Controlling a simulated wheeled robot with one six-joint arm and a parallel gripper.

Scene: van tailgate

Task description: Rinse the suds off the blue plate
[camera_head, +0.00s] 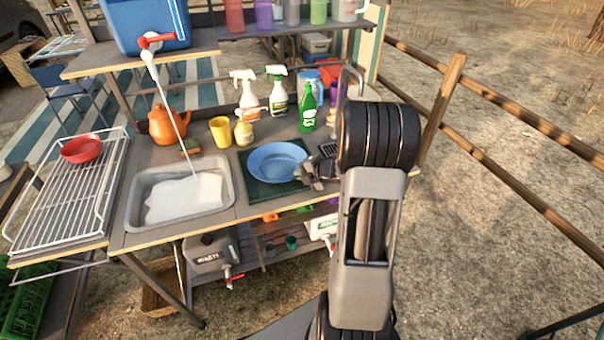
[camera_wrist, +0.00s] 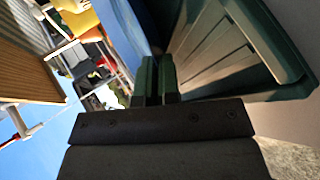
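The blue plate (camera_head: 277,160) lies over the dark green tray (camera_head: 262,190) on the counter, right of the sink. I see no clear suds on it at this size. My gripper (camera_head: 308,172) is at the plate's right rim. In the wrist view its fingers (camera_wrist: 156,82) are nearly together, with the blue plate (camera_wrist: 124,35) running in between them and the ribbed green tray (camera_wrist: 215,45) close beside. The grip itself is partly hidden. The sink (camera_head: 222,207) holds white suds (camera_head: 188,197). A thin water stream (camera_head: 172,112) falls into it from the red-handled tap (camera_head: 152,42).
A wire drying rack (camera_head: 62,196) with a red bowl (camera_head: 82,149) stands left of the sink. A wooden fence (camera_head: 500,120) is at right.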

